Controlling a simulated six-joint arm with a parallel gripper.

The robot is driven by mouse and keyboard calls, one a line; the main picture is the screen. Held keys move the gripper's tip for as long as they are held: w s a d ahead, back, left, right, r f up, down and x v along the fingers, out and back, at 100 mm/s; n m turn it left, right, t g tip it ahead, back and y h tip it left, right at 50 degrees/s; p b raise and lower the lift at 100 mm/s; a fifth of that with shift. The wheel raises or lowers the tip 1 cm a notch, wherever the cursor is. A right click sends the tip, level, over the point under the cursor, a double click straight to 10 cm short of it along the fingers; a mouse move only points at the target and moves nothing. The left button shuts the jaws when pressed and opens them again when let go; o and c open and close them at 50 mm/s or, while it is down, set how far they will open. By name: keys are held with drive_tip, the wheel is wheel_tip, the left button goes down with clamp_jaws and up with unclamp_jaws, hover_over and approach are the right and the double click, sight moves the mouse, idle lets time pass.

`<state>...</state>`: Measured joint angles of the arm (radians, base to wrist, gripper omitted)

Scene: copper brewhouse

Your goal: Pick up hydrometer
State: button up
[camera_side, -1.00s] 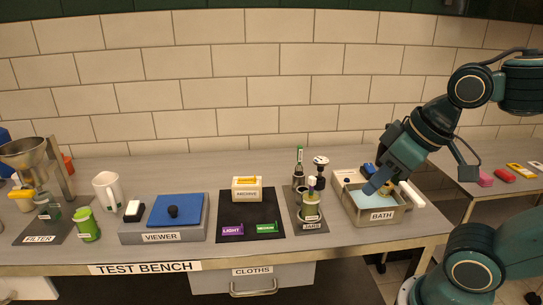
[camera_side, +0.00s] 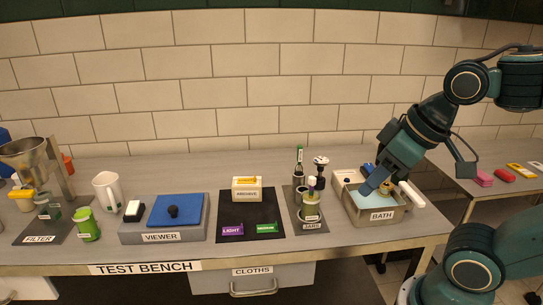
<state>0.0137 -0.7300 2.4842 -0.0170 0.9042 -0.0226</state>
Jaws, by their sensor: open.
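My gripper (camera_side: 371,187) points down and to the left over the metal bath (camera_side: 364,217), which holds light blue liquid. It is open, but its fingers blend together from this side and the gap between them does not show. A small dark and yellowish item (camera_side: 386,187) shows beside the fingers; I cannot tell what it is. I cannot make out the hydrometer for certain.
A white block (camera_side: 346,177) stands behind the bath, and a white cylinder (camera_side: 411,194) lies at its right. Left of the jars are a black mat (camera_side: 250,222) with the archive box (camera_side: 246,193), the viewer (camera_side: 164,237), a mug (camera_side: 107,190) and a green can (camera_side: 87,226).

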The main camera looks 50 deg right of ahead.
drive_tip(key=w+d+r+n+g+y, duration=0.1)
drive_tip(key=w+r+n+g, duration=0.1)
drive_tip(key=w+n, duration=0.35)
drive_tip(key=n+g+y, duration=0.2)
drive_tip(key=n+y, duration=0.1)
drive_tip(key=n, duration=0.6)
approach(313, 177)
drive_tip(key=d, duration=0.1)
drive_tip(key=shift+r, duration=0.5)
drive_tip(key=shift+f, duration=0.15)
drive_tip(key=shift+x, duration=4.2)
drive_tip(key=shift+s+a, duration=0.1)
drive_tip(key=shift+a, duration=0.05)
drive_tip(key=shift+a+x, duration=0.15)
drive_tip(key=shift+x, duration=1.15)
drive_tip(key=shift+a+x, duration=0.1)
drive_tip(key=shift+x, duration=1.15)
drive_tip(key=shift+c, duration=0.2)
